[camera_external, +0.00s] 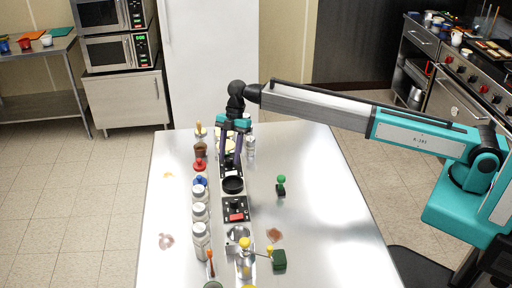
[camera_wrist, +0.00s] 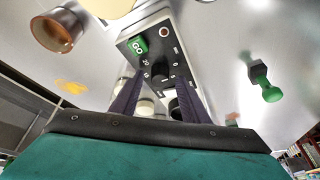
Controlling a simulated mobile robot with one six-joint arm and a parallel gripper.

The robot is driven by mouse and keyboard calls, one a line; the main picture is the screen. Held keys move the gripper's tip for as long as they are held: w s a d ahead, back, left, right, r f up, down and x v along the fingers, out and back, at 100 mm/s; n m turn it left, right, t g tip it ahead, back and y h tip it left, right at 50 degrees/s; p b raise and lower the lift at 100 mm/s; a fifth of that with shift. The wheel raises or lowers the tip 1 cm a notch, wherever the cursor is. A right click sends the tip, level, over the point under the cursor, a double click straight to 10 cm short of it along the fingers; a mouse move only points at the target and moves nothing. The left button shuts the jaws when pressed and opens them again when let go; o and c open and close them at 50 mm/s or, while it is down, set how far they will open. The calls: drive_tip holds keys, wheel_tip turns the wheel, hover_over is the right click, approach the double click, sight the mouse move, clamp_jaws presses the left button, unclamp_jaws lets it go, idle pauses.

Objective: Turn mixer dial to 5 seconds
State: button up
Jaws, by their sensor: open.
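The mixer's dark control panel (camera_wrist: 160,48) shows in the wrist view, with a green GO button (camera_wrist: 138,45), a round red-and-white part and white number marks. A black dial (camera_wrist: 157,82) appears low on the panel, between my fingers; its pointer setting is too small to read. My gripper (camera_wrist: 158,74) is open, its two dark fingers on either side of the dial area, and I cannot tell whether they touch it. In the external view my gripper (camera_external: 232,164) points down over the row of equipment and partly hides the panel.
A black round dish (camera_external: 233,185) and a black box with a red switch (camera_external: 236,210) stand just nearer. Several jars (camera_external: 200,213) line the left side. A green-topped stamp-like object (camera_external: 281,184) stands to the right. The table's right side (camera_external: 330,200) is mostly clear.

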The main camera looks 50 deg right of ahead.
drive_tip(key=shift+a+f, duration=0.1)
drive_tip(key=shift+f, duration=0.15)
drive_tip(key=c, duration=1)
